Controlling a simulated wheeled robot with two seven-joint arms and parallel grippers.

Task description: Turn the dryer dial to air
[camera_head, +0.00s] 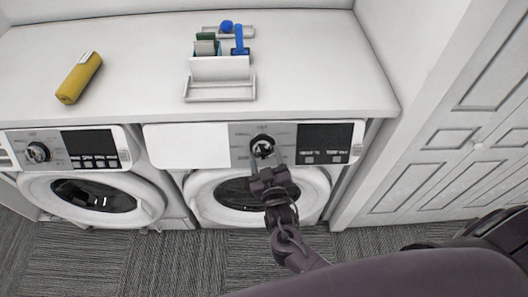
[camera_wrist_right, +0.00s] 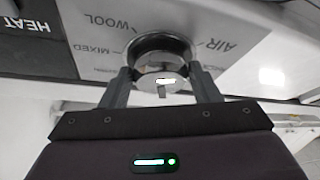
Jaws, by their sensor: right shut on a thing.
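The dryer dial (camera_head: 262,146) is a round dark and metallic knob on the grey control panel of the right-hand machine (camera_head: 187,140). In the right wrist view the dial (camera_wrist_right: 160,58) has printed labels around it: WOOL and MIXED on the left, AIR on the right. My right gripper (camera_head: 267,160) reaches up from below, with one finger on each side of the dial. In the wrist view the right gripper (camera_wrist_right: 161,80) is shut on the dial. I cannot tell which label the dial points to. My left gripper is not in view.
A second machine (camera_head: 85,175) stands to the left. A white panelled door (camera_head: 440,160) stands to the right.

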